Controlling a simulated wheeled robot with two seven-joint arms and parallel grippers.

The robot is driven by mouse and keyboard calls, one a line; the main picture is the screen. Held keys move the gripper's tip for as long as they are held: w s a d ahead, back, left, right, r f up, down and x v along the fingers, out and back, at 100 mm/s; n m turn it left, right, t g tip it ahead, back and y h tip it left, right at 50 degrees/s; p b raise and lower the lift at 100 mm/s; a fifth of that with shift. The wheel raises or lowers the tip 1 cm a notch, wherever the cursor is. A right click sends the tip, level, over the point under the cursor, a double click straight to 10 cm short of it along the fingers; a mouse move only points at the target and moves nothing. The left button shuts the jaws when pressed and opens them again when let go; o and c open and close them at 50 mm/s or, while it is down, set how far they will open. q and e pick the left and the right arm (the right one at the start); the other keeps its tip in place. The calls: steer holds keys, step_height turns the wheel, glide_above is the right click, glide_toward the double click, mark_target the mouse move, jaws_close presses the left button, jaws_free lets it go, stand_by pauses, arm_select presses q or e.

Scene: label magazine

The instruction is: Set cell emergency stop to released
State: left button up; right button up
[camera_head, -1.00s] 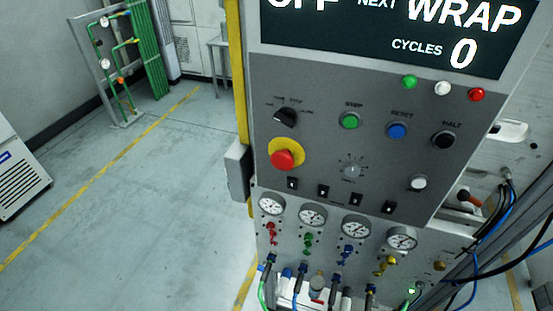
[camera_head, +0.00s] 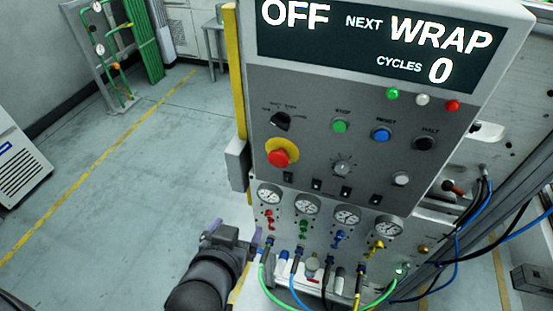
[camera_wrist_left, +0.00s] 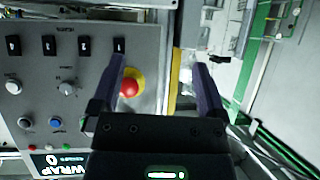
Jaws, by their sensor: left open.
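The emergency stop is a red mushroom button (camera_head: 279,157) on a yellow round collar, at the left of the grey control panel (camera_head: 325,95). The button also shows in the left wrist view (camera_wrist_left: 129,87), where the panel appears upside down. My left gripper (camera_head: 235,228) is open and empty, below and left of the button in the head view, apart from it. In the left wrist view its two dark fingers (camera_wrist_left: 158,62) stand wide apart, and the button shows just right of the left finger, which hides part of the collar. My right gripper does not show.
The display (camera_head: 375,45) reads OFF, NEXT WRAP, CYCLES 0. A black selector knob (camera_head: 281,121) sits above the button. Below are black rocker switches, gauges (camera_head: 269,194), coloured valves and hoses. A grey box (camera_head: 237,165) juts from the panel's left edge.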

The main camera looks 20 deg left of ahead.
mark_target(277, 161)
arm_select(q)
steer(key=w+d+r+m+t+h, duration=0.1)
steer(key=w+d+r+t+h, duration=0.2)
steer(key=r+t, duration=0.35)
steer(key=shift+g+y, duration=0.35)
steer(key=shift+y, duration=0.25)
steer(key=w, duration=0.6)
steer(key=w+p, duration=0.1)
steer(key=w, duration=0.2)
steer(key=shift+w+d, duration=0.15)
steer(key=shift+d, duration=0.25)
jaws_close()
